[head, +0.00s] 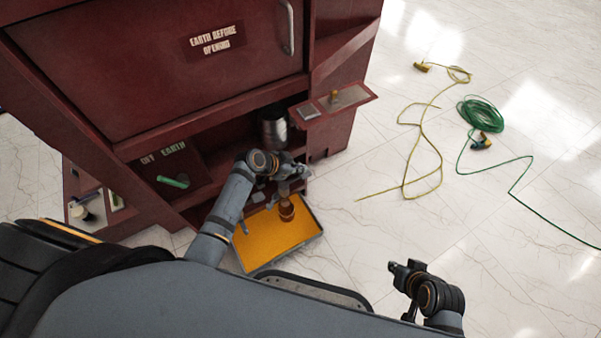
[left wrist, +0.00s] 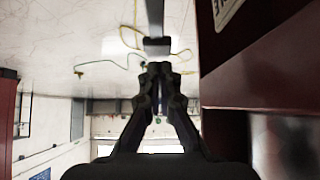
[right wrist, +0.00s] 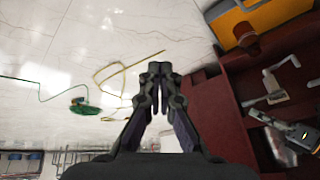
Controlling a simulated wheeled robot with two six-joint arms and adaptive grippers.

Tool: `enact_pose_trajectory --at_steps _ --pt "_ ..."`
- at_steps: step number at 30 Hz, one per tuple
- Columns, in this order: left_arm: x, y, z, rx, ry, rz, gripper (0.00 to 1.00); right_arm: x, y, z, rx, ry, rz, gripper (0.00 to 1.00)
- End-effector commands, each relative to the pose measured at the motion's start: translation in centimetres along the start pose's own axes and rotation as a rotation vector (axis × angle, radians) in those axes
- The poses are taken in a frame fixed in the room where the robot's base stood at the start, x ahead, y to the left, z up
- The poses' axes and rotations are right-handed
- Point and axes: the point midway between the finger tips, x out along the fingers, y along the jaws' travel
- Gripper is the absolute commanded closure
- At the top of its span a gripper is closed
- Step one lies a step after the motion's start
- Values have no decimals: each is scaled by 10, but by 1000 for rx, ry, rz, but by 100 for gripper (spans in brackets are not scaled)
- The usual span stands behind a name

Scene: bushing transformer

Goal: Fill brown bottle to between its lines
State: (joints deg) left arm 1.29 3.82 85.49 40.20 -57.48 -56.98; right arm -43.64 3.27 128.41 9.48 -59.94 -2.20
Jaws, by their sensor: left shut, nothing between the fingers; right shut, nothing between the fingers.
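The brown bottle (head: 286,207) stands on the yellow tray (head: 265,243) in front of the red cabinet (head: 160,70). It also shows in the right wrist view (right wrist: 246,40); I cannot make out its lines or its fill level. My left gripper (head: 298,171) is shut and empty, just above and behind the bottle by the cabinet's lower opening. In the left wrist view, a grey bar with a block (left wrist: 156,46) is just ahead of the shut fingertips (left wrist: 158,70); I cannot tell whether they touch. My right gripper (head: 398,270) is shut and empty over open floor at the right.
A metal canister (head: 273,127) stands in the cabinet opening. A small shelf (head: 338,103) juts out at the right. A green-handled item (head: 172,181) is at the lower left. Yellow (head: 434,150) and green cables (head: 482,113) lie on otherwise clear floor at the right.

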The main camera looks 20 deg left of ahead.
Motion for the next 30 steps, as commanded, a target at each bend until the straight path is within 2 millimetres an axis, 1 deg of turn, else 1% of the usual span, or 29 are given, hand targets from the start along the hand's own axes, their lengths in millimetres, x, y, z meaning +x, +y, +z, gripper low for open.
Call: enact_pose_trajectory --at_steps 1,3,14,17,20,21,24,27,30 --pt "4 0 4 -1 0 0 100 4 0 2 2 8 -3 100" --pt "6 0 6 0 1 -1 100 4 -1 2 4 20 -5 100" --pt "6 0 6 0 0 -1 100 4 -1 0 4 26 -6 100" --pt "6 0 3 -2 -27 0 100 -5 0 -3 0 1 0 100" --pt "10 0 0 -2 -111 2 100 -25 2 -10 -11 -73 19 100" --pt "13 0 0 -2 -158 2 100 -33 4 -12 -15 -111 29 100" --pt "22 0 8 -1 -269 4 100 -46 8 -12 -19 -186 51 100" --pt "30 0 15 0 -348 2 100 -52 10 -11 -20 -226 63 100" --pt "37 0 24 -1 -370 2 100 -52 12 -10 -20 -238 67 100"
